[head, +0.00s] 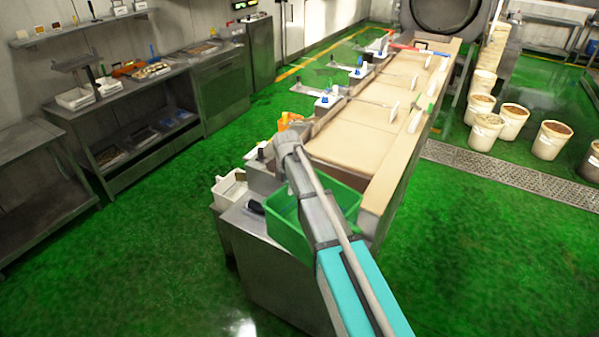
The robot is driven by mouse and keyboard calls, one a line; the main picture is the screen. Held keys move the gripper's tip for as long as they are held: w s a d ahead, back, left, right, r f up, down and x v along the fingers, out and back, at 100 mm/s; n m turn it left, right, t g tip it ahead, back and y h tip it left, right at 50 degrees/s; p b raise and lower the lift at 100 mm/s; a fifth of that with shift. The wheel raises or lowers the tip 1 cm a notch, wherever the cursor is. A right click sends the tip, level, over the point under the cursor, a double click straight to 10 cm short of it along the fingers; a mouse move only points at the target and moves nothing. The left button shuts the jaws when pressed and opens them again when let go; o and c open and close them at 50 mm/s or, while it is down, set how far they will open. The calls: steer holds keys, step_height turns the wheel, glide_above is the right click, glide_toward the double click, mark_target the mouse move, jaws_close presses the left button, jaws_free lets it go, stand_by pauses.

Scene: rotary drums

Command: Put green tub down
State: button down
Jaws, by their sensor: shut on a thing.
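The green tub (285,222) is in the middle of the head view, at the near end of the long work table, over the steel counter. My arm crosses over it and hides much of its inside and rim. My gripper (284,150) is at the tub's far left side, shut on the tub. My wrist hides its fingertips and the exact grip. I cannot tell whether the tub's underside touches the counter.
The steel counter (262,270) holds a small black item (255,208) left of the tub. A white bin (228,188) and an orange item (289,121) are close by. The long table (355,142) carries small fittings. White buckets (549,140) stand right; green floor is clear left.

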mark_target(281, 223)
steer(key=shift+n, duration=0.5)
steer(key=s+a+f+b, duration=0.1)
steer(key=s, duration=0.2)
steer(key=s+a+f+b, duration=0.1)
steer(key=s, duration=0.3)
steer(key=s+f+b, duration=0.2)
steer(key=s, duration=0.2)
steer(key=shift+s+a+f, duration=0.1)
steer(key=shift+s+a, duration=0.05)
steer(key=shift+a, duration=0.25)
steer(key=s+a+f+b, duration=0.1)
steer(key=s+f+b, duration=0.2)
steer(key=f+b, duration=0.5)
steer(key=s+f+b, duration=0.4)
steer(key=f+b, duration=0.3)
step_height(281, 223, down, 28)
steer(key=b, duration=2.7)
steer(key=shift+n+b, duration=0.4)
steer(key=shift+r, duration=0.1)
steer(key=shift+a, duration=0.1)
